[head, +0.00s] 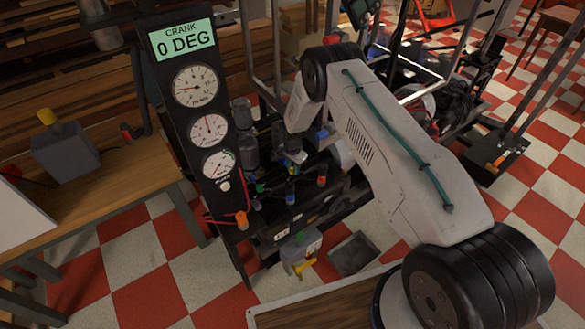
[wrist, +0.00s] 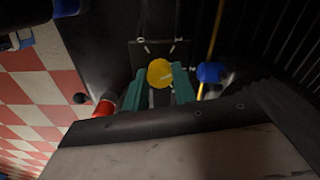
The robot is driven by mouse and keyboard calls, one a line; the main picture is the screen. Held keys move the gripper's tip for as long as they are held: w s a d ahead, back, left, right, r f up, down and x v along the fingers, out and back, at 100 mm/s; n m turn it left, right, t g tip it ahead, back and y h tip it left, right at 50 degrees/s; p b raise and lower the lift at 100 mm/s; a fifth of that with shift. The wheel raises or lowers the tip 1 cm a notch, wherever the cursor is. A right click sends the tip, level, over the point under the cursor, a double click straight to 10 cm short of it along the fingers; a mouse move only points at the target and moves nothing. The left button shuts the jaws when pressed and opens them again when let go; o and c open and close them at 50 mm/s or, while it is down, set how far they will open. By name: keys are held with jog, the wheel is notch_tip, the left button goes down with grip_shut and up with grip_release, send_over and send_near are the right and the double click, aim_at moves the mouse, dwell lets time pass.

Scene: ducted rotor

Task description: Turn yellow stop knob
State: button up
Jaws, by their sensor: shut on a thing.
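In the wrist view, a round yellow knob (wrist: 160,73) sits in front of a dark plate with small screws. My gripper (wrist: 159,80) has its two green fingers on either side of the knob and is shut on it. The knob's face shows between the fingers, with a pale mark on it. In the head view my arm reaches over the dark engine rig (head: 290,195). My fingers and the held knob cannot be made out there.
A gauge panel (head: 190,110) reading "CRANK 0 DEG" stands left of my arm. A wooden bench (head: 130,190) carries a grey box (head: 65,152) with a yellow top. In the wrist view, a blue part (wrist: 210,73) and a red part (wrist: 105,108) are close to the fingers.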

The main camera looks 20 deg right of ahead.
aim_at(292, 169)
jog(key=m, duration=0.6)
jog(key=shift+m, duration=0.3)
jog(key=m, duration=0.6)
jog(key=shift+m, duration=0.3)
jog(key=o, duration=1)
jog(key=shift+r, duration=3.95)
